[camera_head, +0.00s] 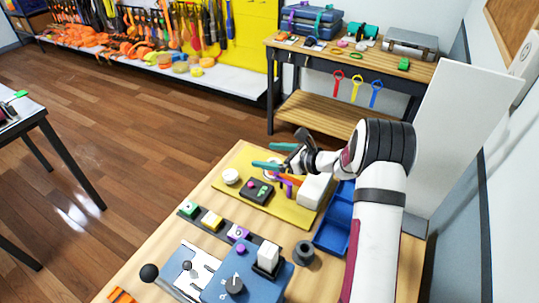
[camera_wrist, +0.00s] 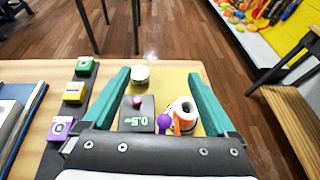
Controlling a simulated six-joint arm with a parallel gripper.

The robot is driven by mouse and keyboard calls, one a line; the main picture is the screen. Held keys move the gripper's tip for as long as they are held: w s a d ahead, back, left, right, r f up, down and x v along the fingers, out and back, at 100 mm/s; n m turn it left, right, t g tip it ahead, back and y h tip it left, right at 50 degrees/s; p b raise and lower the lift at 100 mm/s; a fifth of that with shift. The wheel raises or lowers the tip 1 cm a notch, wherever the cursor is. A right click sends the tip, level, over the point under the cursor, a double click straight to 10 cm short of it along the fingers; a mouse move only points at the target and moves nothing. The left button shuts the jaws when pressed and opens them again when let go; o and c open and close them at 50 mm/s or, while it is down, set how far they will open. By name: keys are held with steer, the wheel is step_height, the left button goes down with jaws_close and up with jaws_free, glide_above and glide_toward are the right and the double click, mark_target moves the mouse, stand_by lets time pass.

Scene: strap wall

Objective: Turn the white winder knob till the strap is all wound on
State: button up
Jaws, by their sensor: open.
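A yellow board (camera_head: 222,190) lies on the wooden table. A short white round knob (camera_head: 231,176) stands at its left end; it also shows in the wrist view (camera_wrist: 140,76). A white hollow spool (camera_wrist: 183,108) with an orange strap (camera_wrist: 187,127) against it stands on the board's right side. I cannot tell how much strap is wound. My gripper (camera_head: 262,155), with teal fingers, is open and empty above the board. In the wrist view (camera_wrist: 158,75) its fingers stand apart either side of these parts.
A black box (camera_head: 257,191) with a pink knob and a purple part (camera_head: 283,184) sit between knob and block. A blue tray (camera_head: 333,235), a dark grey ring (camera_head: 304,252) and a blue control box (camera_head: 245,275) are nearer. Coloured buttons (camera_head: 212,220) line the board's front.

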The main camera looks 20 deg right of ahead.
steer(key=m+t+h, duration=0.2)
steer(key=m+h, duration=0.1)
glide_toward(232, 175)
steer(key=shift+y, duration=0.3)
steer(key=x, duration=0.9)
steer(key=shift+f, duration=0.15)
steer(key=c, duration=1.4)
steer(key=shift+o, duration=0.2)
steer(key=shift+w+d+n+g+y, duration=0.1)
steer(key=shift+n+g+y, duration=0.35)
steer(key=shift+n, duration=0.25)
steer(key=shift+d+n+g+y, duration=0.1)
steer(key=shift+n+g+y, duration=0.55)
steer(key=shift+n+y, duration=0.5)
